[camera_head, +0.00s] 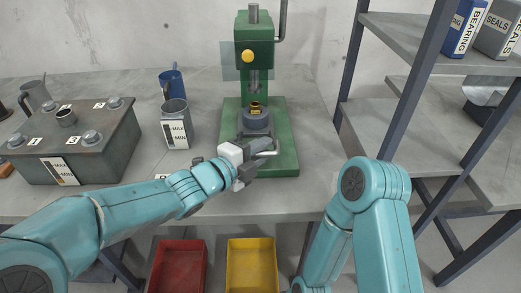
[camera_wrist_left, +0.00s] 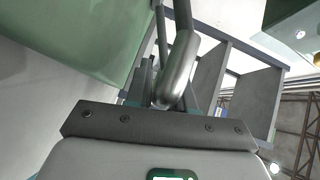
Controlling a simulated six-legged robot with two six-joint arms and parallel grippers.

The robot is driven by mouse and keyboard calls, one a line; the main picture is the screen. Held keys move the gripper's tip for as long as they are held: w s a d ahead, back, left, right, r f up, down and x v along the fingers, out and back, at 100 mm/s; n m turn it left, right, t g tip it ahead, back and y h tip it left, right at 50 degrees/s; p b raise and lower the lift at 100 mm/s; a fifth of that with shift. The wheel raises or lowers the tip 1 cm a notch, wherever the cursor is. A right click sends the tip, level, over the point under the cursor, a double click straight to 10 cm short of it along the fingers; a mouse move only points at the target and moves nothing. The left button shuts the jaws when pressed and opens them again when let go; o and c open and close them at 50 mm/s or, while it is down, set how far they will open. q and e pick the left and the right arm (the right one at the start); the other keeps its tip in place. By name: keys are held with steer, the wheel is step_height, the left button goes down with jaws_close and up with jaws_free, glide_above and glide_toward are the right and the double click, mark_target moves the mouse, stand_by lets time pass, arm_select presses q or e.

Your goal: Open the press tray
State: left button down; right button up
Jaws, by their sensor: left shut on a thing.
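The green press (camera_head: 255,45) stands on its green base plate at the back middle of the bench. A dark round block (camera_head: 257,121) sits on the plate under the ram, with a small brass-coloured part (camera_head: 256,107) on top. A grey metal bar handle (camera_head: 268,153) is in front of the block; it also shows in the wrist view (camera_wrist_left: 178,70). My left gripper (camera_head: 254,157) is shut on this handle, and its fingers partly hide the handle and the tray front. My right arm bends at the lower right; its gripper is out of view.
A grey measuring jug (camera_head: 176,125) and a blue mug (camera_head: 172,82) stand left of the press. A dark battery (camera_head: 75,145) is further left. A red bin (camera_head: 178,268) and a yellow bin (camera_head: 251,266) are below the bench front. A metal shelf rack (camera_head: 400,90) stands at right.

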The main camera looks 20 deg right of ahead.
arm_select(q)
steer(key=s+b, duration=0.1)
steer(key=s, duration=0.1)
steer(key=s+a+b, duration=0.1)
steer(key=s+b, duration=0.1)
steer(key=s, duration=0.1)
steer(key=s+a+b, duration=0.1)
steer(key=s+b, duration=0.1)
steer(key=s, duration=0.1)
steer(key=shift+s+a+f, duration=0.1)
steer(key=shift+s+a, duration=0.05)
steer(key=shift+a, duration=0.05)
steer(key=shift+s, duration=0.2)
arm_select(e)
step_height(320, 180, down, 7)
arm_select(q)
steer(key=c, duration=1.1)
jaws_free()
steer(key=p+v, duration=0.2)
steer(key=v, duration=1.4)
steer(key=shift+a+p, duration=0.15)
steer(key=shift+p, duration=0.2)
arm_select(e)
steer(key=shift+r, duration=1.45)
